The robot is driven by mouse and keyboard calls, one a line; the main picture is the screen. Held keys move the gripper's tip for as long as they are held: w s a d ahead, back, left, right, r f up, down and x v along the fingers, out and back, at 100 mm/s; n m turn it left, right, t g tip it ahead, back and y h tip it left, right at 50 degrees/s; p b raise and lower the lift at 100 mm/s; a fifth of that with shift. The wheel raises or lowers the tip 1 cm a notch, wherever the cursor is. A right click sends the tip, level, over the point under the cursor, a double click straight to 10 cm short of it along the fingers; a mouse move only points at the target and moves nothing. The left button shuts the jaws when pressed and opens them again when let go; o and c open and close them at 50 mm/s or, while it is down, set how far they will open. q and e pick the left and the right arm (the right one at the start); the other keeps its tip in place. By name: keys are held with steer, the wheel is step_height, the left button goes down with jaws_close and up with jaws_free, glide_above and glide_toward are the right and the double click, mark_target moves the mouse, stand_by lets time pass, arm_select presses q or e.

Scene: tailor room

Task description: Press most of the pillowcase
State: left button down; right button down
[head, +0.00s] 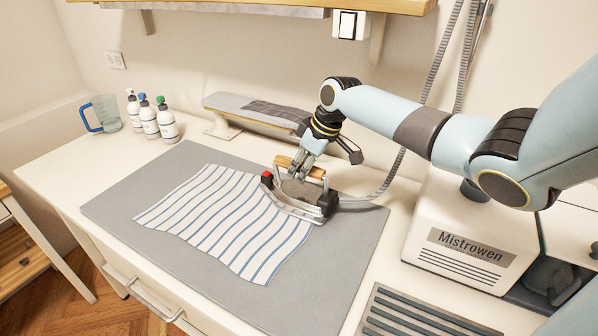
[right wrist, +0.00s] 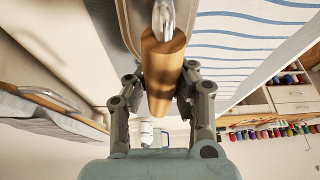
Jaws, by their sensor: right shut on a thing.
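The pillowcase (head: 222,222), white with blue stripes, lies on the grey ironing mat (head: 325,272) in the head view; it also shows in the right wrist view (right wrist: 235,45). The iron (head: 290,200) stands at the pillowcase's right upper edge, partly over the cloth. I cannot tell whether its sole touches it. My right gripper (head: 300,172) is shut on the iron's wooden handle, which lies between the fingers in the right wrist view (right wrist: 160,75). The far corner of the pillowcase beneath the iron is hidden. My left gripper is in neither view.
A steam station (head: 462,235) marked Mistrowen stands at the right, joined to the iron by a grey hose (head: 385,178). A slatted rest (head: 410,318) lies at front right. A sleeve board (head: 255,108), several bottles (head: 148,118) and a jug (head: 104,113) stand at the back.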

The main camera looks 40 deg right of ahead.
mark_target(275, 156)
steer(key=shift+w+d+r, duration=0.1)
steer(key=shift+w+d, duration=0.1)
steer(key=shift+d, duration=0.3)
steer(key=shift+w+b, duration=0.2)
steer(key=shift+b, duration=0.15)
steer(key=shift+w+a+b, duration=0.35)
steer(key=shift+w+b, duration=0.45)
steer(key=shift+w, duration=0.4)
steer(key=shift+w+a+b, duration=0.35)
steer(key=shift+w+b, duration=0.45)
steer(key=shift+w, duration=0.35)
steer(key=shift+w+a+b, duration=0.35)
steer(key=shift+w+b, duration=0.45)
steer(key=shift+w, duration=0.4)
steer(key=w+a+b, duration=0.2)
steer(key=w+b, duration=0.5)
steer(key=shift+w+a, duration=0.1)
steer(key=shift+w, duration=0.05)
